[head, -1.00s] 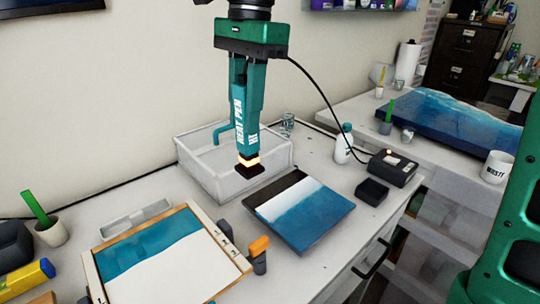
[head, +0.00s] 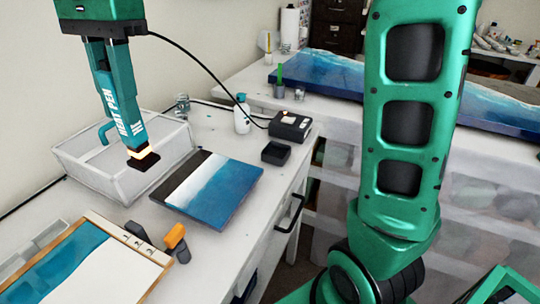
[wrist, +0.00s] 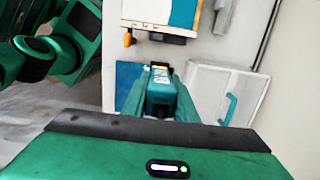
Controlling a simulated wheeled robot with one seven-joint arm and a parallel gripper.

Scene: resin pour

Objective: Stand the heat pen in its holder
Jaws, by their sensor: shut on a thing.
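The teal heat pen (head: 118,118) is in my gripper (head: 110,82), nozzle down and tilted in the head view. Its tip glows orange, with a dark end below. My gripper is shut around its body; the wrist view shows the pen (wrist: 161,92) between the fingers. The tip appears in front of the white bin's near corner; I cannot tell its exact height. A black cable runs from the pen to a dark control box (head: 290,125). A small black open box, which looks like the holder (head: 275,152), stands beside that control box, right of the pen and apart from it.
A blue-and-white panel (head: 215,188) lies between pen and holder. A white bottle (head: 242,115) stands behind the holder. An orange-and-grey tool (head: 176,240) and a framed board (head: 100,262) are nearer.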

